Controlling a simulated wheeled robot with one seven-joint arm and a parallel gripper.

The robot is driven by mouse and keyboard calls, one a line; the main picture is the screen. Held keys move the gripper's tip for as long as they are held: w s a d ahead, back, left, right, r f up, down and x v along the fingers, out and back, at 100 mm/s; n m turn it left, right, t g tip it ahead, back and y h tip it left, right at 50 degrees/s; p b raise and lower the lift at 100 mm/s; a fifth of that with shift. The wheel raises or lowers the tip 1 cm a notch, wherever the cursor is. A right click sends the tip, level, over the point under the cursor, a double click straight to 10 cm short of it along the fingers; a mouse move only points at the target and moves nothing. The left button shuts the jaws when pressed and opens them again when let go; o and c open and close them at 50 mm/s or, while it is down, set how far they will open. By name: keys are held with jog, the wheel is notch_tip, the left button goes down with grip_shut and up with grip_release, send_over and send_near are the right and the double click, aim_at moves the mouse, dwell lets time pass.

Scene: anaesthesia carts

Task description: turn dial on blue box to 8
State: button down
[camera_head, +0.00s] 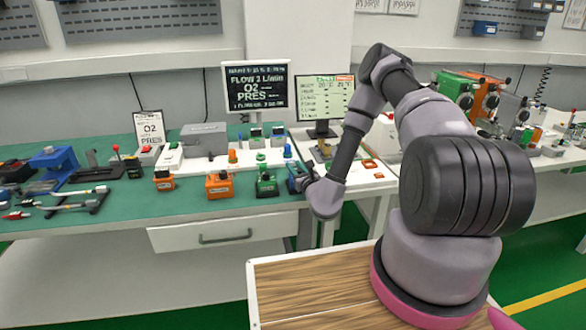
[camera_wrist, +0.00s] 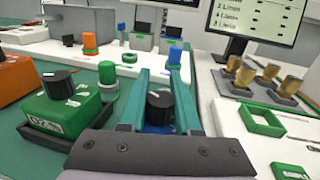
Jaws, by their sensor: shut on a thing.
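The blue box (camera_head: 293,184) stands near the front edge of the green bench top, partly hidden by my gripper (camera_head: 303,181). In the wrist view, the box's black dial (camera_wrist: 159,103) sits between the two teal fingers of my gripper (camera_wrist: 161,82). The gripper is shut on this dial. Only a little of the box's blue body (camera_wrist: 158,129) shows beneath the dial. The dial's scale and the number it points to cannot be read.
A green box with a black dial (camera_wrist: 62,106) stands close on the left, and an orange box (camera_head: 220,186) lies further left. A green frame (camera_wrist: 262,120) and brass-coloured cylinders (camera_wrist: 243,77) are on the right. Monitors (camera_head: 257,88) stand behind.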

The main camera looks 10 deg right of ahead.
jog(key=m+h, duration=0.1)
jog(key=h, duration=0.1)
jog(key=m+h, duration=0.2)
jog(key=d+m+h, duration=0.1)
jog(key=h, duration=0.2)
jog(key=shift+m, duration=0.3)
jog(key=shift+s+d+m+g+h, duration=0.1)
jog(key=shift+d+m+g+h, duration=0.1)
jog(key=shift+m+g+h, duration=0.6)
jog(key=shift+s+d+m+g+h, duration=0.1)
jog(key=shift+d+m+g+h, duration=0.15)
jog(key=shift+m+h, duration=1)
jog(key=shift+s+d+m+g+h, duration=0.15)
jog(key=shift+m+g+h, duration=0.35)
jog(key=shift+h, duration=1.05)
jog(key=shift+w+d, duration=0.1)
jog(key=c, duration=0.6)
grip_release()
